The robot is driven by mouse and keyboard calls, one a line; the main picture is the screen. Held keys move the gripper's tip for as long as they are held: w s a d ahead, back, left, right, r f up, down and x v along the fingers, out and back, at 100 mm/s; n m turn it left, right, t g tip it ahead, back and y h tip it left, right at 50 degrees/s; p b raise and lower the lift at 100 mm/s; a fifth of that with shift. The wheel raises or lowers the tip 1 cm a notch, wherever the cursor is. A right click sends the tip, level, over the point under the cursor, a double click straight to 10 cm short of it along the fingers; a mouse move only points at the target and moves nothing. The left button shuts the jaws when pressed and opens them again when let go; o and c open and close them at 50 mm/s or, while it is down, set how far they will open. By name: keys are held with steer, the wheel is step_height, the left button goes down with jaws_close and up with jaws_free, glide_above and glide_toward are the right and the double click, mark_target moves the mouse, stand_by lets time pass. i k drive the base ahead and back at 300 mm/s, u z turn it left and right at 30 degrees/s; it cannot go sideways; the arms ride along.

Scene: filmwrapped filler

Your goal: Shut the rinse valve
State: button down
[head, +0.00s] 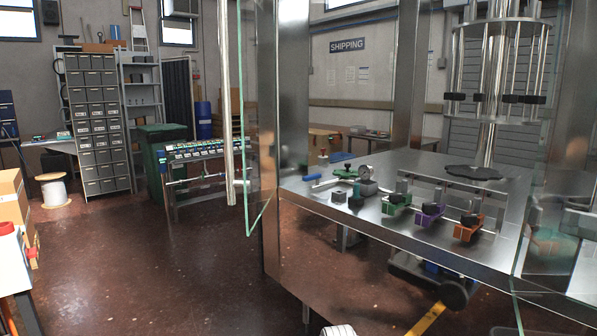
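A steel machine table (330,211) stands to the right of centre behind a frame with clear panels. A small red-topped part (323,155) stands behind the blue handle. Green (397,203), purple (430,212) and orange (468,229) blocks with dark tops sit in a row on the table. No label shows which part is the rinse valve, and I cannot tell whether any valve is open or shut. My gripper is not in view.
A steel post (291,90) and glass edges stand before the table. A rotary filling head (498,65) rises at its back right. A roller conveyor (205,172), green bin (160,160) and drawer rack (95,125) stand at left.

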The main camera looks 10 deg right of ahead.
mark_target(316, 177)
steer(key=i, duration=1.55)
steer(key=z, duration=0.15)
